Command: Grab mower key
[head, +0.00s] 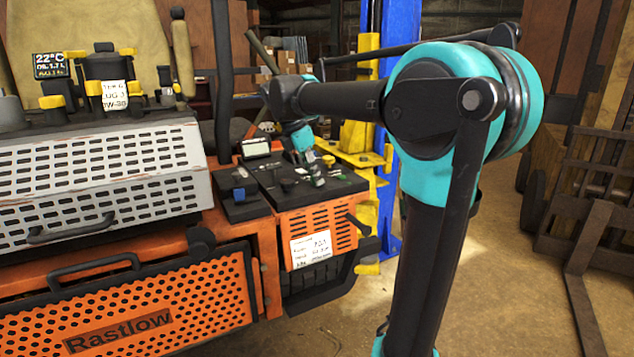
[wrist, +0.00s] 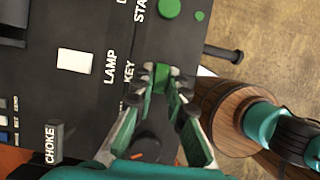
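The mower key (wrist: 162,76) shows as a small green piece beside the KEY label on the dark control panel (wrist: 95,100). My gripper (wrist: 163,80) reaches down over it, one fingertip on each side. The fingers converge and the key fills the narrow gap between the tips; they look shut on it, though exact contact is hard to see. The key's lower part is hidden. In the head view my gripper (head: 316,172) is small and low over the panel on the orange mower (head: 160,310), and the key cannot be made out there.
A green round START button (wrist: 169,8) lies just beyond the key. A white lamp switch (wrist: 75,57) and a choke control (wrist: 54,142) are to the left. A dark knob (wrist: 150,146) sits below, between the fingers. A dark handle (wrist: 224,52) sticks out past the panel edge.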

